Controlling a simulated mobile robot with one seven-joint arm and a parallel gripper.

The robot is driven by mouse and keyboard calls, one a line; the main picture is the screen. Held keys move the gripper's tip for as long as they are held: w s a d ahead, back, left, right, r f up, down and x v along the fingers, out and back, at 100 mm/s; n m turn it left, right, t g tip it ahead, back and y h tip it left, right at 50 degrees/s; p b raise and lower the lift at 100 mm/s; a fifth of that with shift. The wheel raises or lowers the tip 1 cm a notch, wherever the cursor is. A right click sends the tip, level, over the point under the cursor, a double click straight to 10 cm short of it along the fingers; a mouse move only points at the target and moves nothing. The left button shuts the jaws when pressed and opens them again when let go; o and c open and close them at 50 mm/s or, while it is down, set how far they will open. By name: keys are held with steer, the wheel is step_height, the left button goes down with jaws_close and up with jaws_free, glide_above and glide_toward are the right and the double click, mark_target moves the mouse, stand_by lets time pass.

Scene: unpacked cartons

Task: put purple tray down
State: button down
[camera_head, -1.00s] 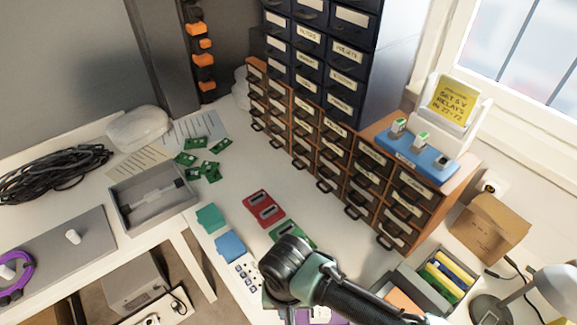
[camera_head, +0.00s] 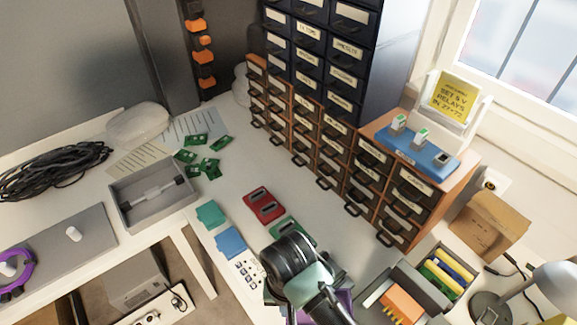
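The purple tray (camera_head: 345,300) shows only in part at the bottom edge of the head view, to the right of and behind my wrist. Most of it is hidden by my arm and the picture's edge. My gripper (camera_head: 300,306) is at the bottom middle, beside or over the purple tray. Its fingertips are hidden, so I cannot tell whether it is open or shut on the tray.
A red tray (camera_head: 263,206) and a mostly covered green tray (camera_head: 284,229) lie on the white bench behind my wrist. Teal (camera_head: 210,214) and blue (camera_head: 231,241) pieces lie left. Drawer cabinets (camera_head: 330,150) stand behind.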

steer(key=shift+a, duration=0.1)
stand_by(1.1)
